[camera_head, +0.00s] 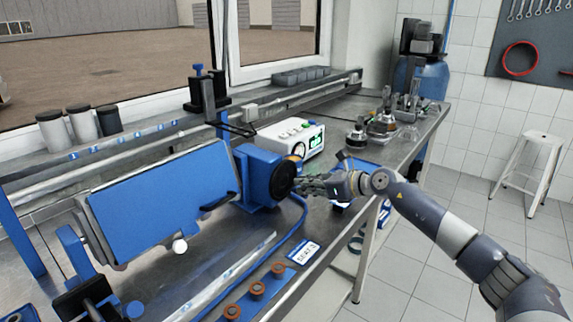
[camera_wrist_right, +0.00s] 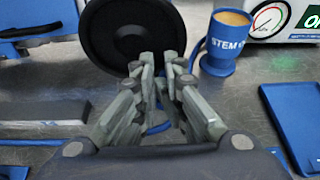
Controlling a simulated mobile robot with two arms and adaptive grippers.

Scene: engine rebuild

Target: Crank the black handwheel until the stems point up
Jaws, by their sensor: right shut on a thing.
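The black handwheel (camera_head: 284,180) is mounted on a blue housing (camera_head: 258,172) at the right end of a tilted blue block (camera_head: 165,195). My right gripper (camera_head: 303,184) reaches it from the right. In the right wrist view the handwheel (camera_wrist_right: 132,38) fills the upper middle, and the gripper's fingers (camera_wrist_right: 160,65) are close together at its lower right rim. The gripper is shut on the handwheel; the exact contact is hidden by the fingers. I cannot make out any valve stems on the block. My left gripper is out of view.
A white tester (camera_head: 292,136) with a green screen stands behind the handwheel. A blue cup (camera_wrist_right: 226,42) labelled "STEM" is beside the wheel. A blue rail (camera_head: 240,302) with several brown rings lies at the front. The floor on the right is clear up to a white stool (camera_head: 532,165).

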